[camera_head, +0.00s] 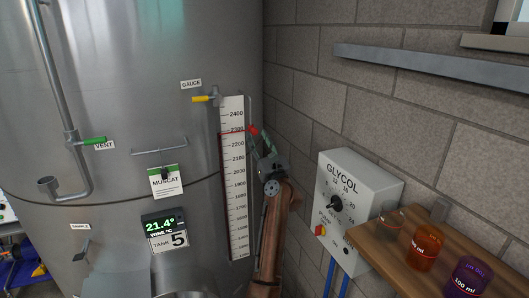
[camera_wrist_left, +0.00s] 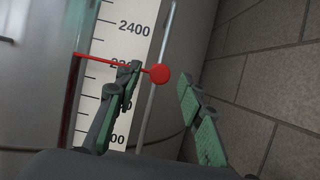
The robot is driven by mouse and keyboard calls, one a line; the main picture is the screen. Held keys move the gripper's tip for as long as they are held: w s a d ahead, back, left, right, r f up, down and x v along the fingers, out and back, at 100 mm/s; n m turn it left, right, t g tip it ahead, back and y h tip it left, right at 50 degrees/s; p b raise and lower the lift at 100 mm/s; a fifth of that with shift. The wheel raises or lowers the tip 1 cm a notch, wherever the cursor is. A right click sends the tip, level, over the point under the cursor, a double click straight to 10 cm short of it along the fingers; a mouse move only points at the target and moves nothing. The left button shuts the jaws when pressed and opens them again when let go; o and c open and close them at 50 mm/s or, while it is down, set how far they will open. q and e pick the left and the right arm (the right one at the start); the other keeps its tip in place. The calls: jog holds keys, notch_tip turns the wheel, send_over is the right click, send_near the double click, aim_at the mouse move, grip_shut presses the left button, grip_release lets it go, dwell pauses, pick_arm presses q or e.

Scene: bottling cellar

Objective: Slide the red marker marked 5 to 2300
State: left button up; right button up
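The red marker (camera_head: 252,130) is on the white level scale (camera_head: 238,216) of the steel tank. Its pointer crosses the scale at about the 2300 label. My left gripper (camera_head: 262,139) is just below and beside the knob. That finger partly covers the 2300 label. My right gripper is not in view.
A yellow-handled gauge valve (camera_head: 203,98) is just left of the scale top. Right of my arm, a GLYCOL box (camera_head: 352,200) hangs on the block wall. A wooden shelf (camera_head: 395,250) with glass vessels stands at lower right. The TANK 5 sign (camera_head: 170,240) is on the tank.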

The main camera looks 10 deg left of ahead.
pick_arm(q)
jog(key=v, duration=0.8)
jog(key=shift+s, duration=0.1)
